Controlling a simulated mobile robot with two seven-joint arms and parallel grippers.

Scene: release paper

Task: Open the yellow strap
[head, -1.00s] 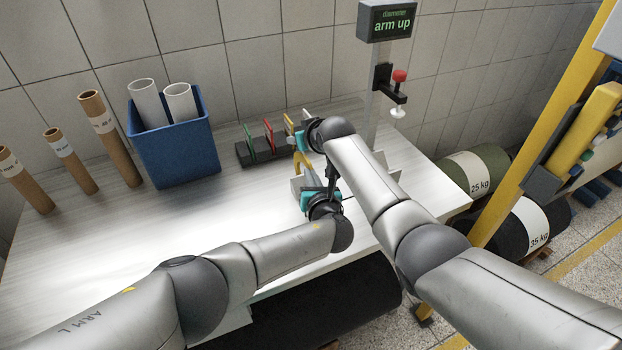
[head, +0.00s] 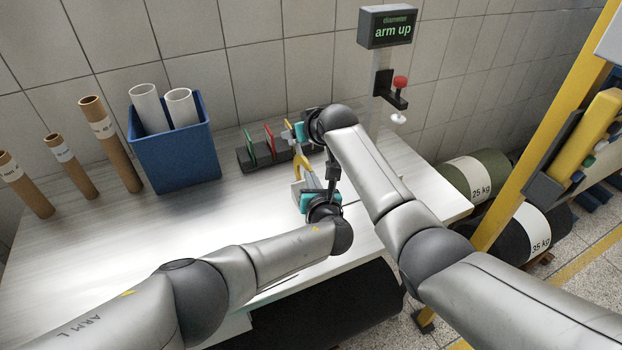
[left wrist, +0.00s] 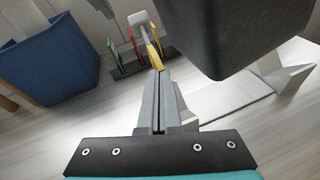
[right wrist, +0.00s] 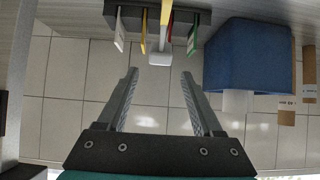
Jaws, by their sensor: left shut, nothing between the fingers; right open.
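A curved yellow strip, which I take to be the yellow strap (head: 302,164), shows between my two grippers at the back of the table. Its ends are partly hidden. My left gripper (head: 298,187) is shut and empty. In the left wrist view its closed fingers (left wrist: 159,76) point at a yellow piece (left wrist: 155,55) just beyond the tips; I cannot tell whether they touch. My right gripper (right wrist: 160,72) is open, with a pale block (right wrist: 159,58) just beyond and between its fingertips. A yellow strip (right wrist: 165,12) lies above that block in the right wrist view.
A black rack (head: 247,158) holds green, red and yellow upright pieces. A blue bin (head: 175,160) with white rolls and several brown tubes (head: 110,140) stand left. A post with an "arm up" display (head: 388,27) and red knob (head: 400,80) stands right. The table's left-middle is clear.

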